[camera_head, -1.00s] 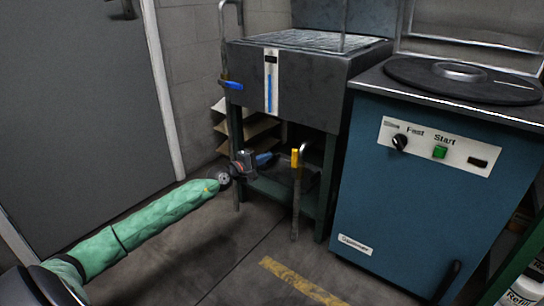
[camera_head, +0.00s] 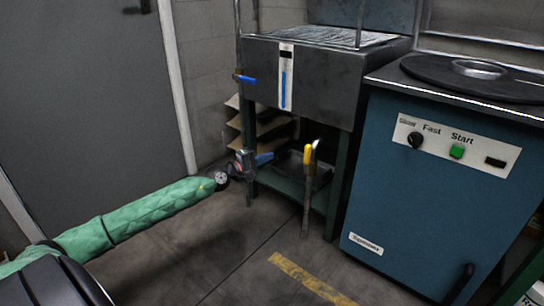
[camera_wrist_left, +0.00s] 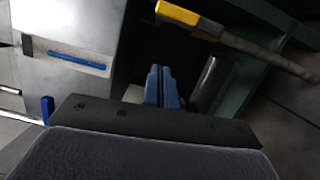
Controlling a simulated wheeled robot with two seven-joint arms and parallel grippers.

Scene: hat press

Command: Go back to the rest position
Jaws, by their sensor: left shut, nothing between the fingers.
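My left arm in its green sleeve (camera_head: 150,212) reaches in from the lower left. My left gripper (camera_head: 265,158) is shut and empty, its blue fingers pressed together in front of the dark metal stand. In the left wrist view the shut blue fingers (camera_wrist_left: 162,86) point toward the stand, with nothing between them. A lever with a yellow grip (camera_head: 307,155) stands to the right of the gripper, apart from it in the picture. My right gripper is not in view.
The dark stand (camera_head: 325,88) has a blue-handled valve (camera_head: 244,79) at its left. A blue machine (camera_head: 425,205) with a green button (camera_head: 457,151) stands at the right. A grey door (camera_head: 85,90) is at the left. Floor with a yellow stripe (camera_head: 308,278) is clear in front.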

